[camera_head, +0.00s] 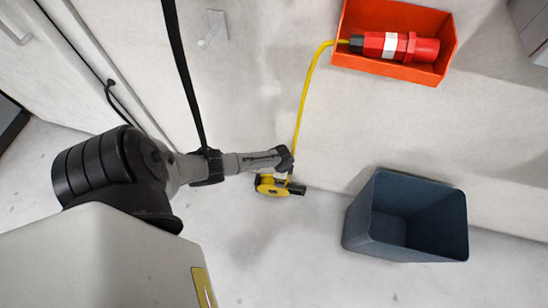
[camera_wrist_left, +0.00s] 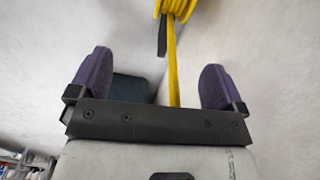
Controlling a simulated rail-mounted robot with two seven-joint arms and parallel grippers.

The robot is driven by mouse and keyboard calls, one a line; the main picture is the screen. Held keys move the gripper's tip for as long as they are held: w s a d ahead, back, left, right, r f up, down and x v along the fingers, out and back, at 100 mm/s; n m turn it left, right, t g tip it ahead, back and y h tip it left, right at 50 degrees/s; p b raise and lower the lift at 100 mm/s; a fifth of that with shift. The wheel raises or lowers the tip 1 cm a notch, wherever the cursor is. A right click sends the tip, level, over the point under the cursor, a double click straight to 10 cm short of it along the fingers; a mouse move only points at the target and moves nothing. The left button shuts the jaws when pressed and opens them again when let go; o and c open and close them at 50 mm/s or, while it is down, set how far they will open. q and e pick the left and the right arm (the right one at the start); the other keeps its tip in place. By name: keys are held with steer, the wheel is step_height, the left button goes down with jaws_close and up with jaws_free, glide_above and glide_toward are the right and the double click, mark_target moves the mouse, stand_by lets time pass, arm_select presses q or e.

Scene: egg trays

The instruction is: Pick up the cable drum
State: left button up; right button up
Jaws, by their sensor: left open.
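The cable drum (camera_head: 271,186) is a small yellow reel with dark parts, low near the foot of the wall in the head view. Its yellow cable (camera_head: 303,95) runs up to a red plug (camera_head: 398,46) in an orange box. My left gripper (camera_head: 286,162) is just above the drum in the head view and partly covers it. In the left wrist view the left gripper (camera_wrist_left: 155,82) is open, its two purple pads wide apart. The drum's yellow coils (camera_wrist_left: 179,8) show at the top edge, beyond the fingertips, and are cut off.
An orange box (camera_head: 394,76) is at the top right of the head view. A dark blue open bin (camera_head: 355,225) stands to the right of the drum. A cabinet is at the upper left. Floor below the drum is clear.

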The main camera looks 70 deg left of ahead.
mark_target(264, 184)
arm_select(q)
steer(key=a+f+b, duration=0.1)
steer(key=f+b, duration=0.1)
steer(key=f, duration=0.1)
steer(key=a+f+b, duration=0.1)
steer(key=f+b, duration=0.2)
steer(key=f, duration=0.1)
steer(key=f+b, duration=0.3)
steer(key=f, duration=0.1)
steer(key=shift+w+a+f, duration=0.1)
steer(key=shift+a+f, duration=0.15)
steer(key=shift+a, duration=0.15)
steer(key=shift+f+b, duration=0.8)
steer(key=shift+f, duration=0.05)
steer(key=f+b, duration=0.4)
steer(key=f, duration=0.1)
steer(key=shift+s+f+b, duration=0.1)
steer(key=shift+s+b, duration=0.2)
steer(key=shift+b, duration=0.05)
arm_select(e)
step_height(264, 184, down, 16)
steer(key=shift+r, duration=0.15)
arm_select(q)
steer(key=shift+c, duration=0.4)
steer(key=c, duration=1.7)
steer(key=shift+w, duration=0.1)
jaws_close()
